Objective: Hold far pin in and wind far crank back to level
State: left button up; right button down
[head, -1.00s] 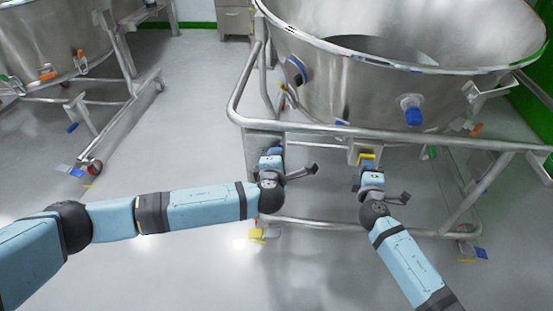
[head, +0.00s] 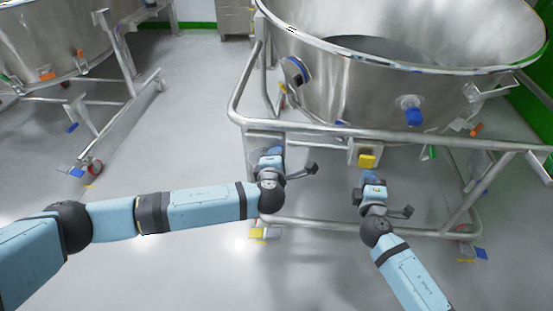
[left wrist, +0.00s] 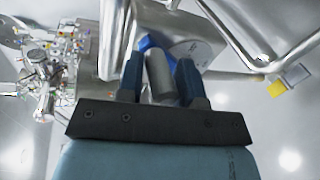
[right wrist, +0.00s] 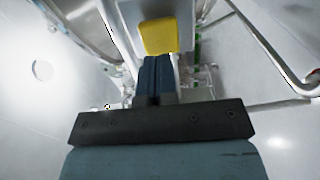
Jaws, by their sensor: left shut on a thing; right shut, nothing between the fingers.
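My left gripper (head: 272,156) is at the left part of the vessel's frame. In the left wrist view its blue fingers (left wrist: 160,80) are shut on a grey cylindrical grip (left wrist: 159,72), which looks like the crank's handle; a blue part shows behind it. The rest of the crank is hidden, so I cannot tell its angle. A yellow block (head: 367,161), perhaps the pin's head, sits on a grey bracket under the front rail. It also shows in the right wrist view (right wrist: 158,37). My right gripper (head: 370,180) is shut and empty, just short of the block.
The big steel vessel (head: 340,85) stands above the tubular frame rail (head: 330,131), with a blue-capped fitting (head: 412,112) on its side. A lower rail (head: 320,225) runs near the floor. A second vessel (head: 50,40) stands at the left.

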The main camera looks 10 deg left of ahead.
jog(key=s, duration=0.3)
jog(key=shift+s, duration=0.35)
pick_arm(q)
jog(key=o, duration=1)
jog(key=shift+d, duration=0.1)
jog(key=shift+c, duration=0.2)
jog(key=f+v, duration=0.2)
jog(key=v, duration=0.7)
jog(key=shift+s, duration=0.7)
jog(key=shift+f, duration=0.15)
